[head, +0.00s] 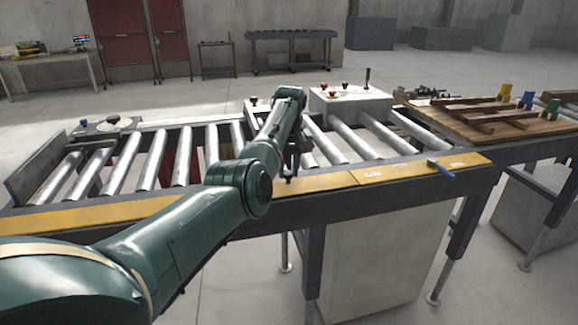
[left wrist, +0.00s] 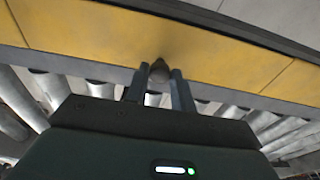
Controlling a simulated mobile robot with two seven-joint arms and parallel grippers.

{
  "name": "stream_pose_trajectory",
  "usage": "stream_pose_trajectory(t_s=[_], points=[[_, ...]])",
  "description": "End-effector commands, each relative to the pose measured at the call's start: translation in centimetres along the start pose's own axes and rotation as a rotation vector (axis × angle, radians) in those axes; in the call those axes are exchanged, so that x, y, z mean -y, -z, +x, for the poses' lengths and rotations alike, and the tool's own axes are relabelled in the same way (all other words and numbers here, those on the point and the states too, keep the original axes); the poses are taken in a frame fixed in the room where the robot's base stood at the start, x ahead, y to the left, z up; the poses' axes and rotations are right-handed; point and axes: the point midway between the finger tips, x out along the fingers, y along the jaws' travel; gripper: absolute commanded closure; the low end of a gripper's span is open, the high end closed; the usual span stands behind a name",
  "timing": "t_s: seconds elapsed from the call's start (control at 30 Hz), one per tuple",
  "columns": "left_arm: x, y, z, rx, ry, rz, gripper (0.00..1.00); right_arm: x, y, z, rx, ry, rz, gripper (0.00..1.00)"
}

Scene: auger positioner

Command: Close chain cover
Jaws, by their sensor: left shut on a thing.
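The chain cover appears to be the yellow panel strip (head: 325,180) along the front edge of the roller conveyor. It lies flat there and also fills the upper part of the left wrist view (left wrist: 90,38). My left gripper (head: 288,178) reaches down at the strip's middle, its fingers mostly hidden by my arm in the head view. Whether the knob belongs to the cover is unclear. My right gripper is not in view.
Bare metal rollers (head: 150,160) lie behind the strip. A blue-handled tool (head: 441,170) rests on the strip's right part. A grey control box (head: 350,104) stands behind the rollers. A wooden board (head: 480,125) with brown bars is at the right.

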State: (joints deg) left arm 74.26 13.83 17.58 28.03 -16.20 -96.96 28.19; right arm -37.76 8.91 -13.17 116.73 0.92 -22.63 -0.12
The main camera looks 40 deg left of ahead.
Motion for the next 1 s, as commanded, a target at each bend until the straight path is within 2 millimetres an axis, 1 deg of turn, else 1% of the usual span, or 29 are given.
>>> stream_pose_trajectory(t_s=[0.07, 0.1, 0.37, 0.6, 0.73, 0.87, 1.0], points=[[0.1, 0.0, 0.2, 0.002, 0.001, -0.001, 1.0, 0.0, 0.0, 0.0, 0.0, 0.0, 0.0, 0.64], [0.1, 0.0, 0.2, 0.003, 0.002, -0.001, 0.75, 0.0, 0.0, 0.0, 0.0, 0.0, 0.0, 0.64], [0.1, -0.1, 0.1, 0.003, 0.002, -0.001, 0.53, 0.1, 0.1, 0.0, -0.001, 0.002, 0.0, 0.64], [0.0, -0.1, 0.0, 0.002, 0.001, 0.0, 0.53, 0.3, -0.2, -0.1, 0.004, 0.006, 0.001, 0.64], [0.0, 0.0, -0.9, -0.001, 0.0, 0.0, 0.53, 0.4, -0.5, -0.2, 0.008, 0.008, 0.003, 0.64], [-0.1, 0.0, -3.2, -0.002, -0.002, -0.001, 0.53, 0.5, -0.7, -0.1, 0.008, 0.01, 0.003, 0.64], [0.0, 0.0, -6.5, -0.002, -0.002, -0.001, 0.53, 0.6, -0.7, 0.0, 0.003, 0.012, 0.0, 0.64]])
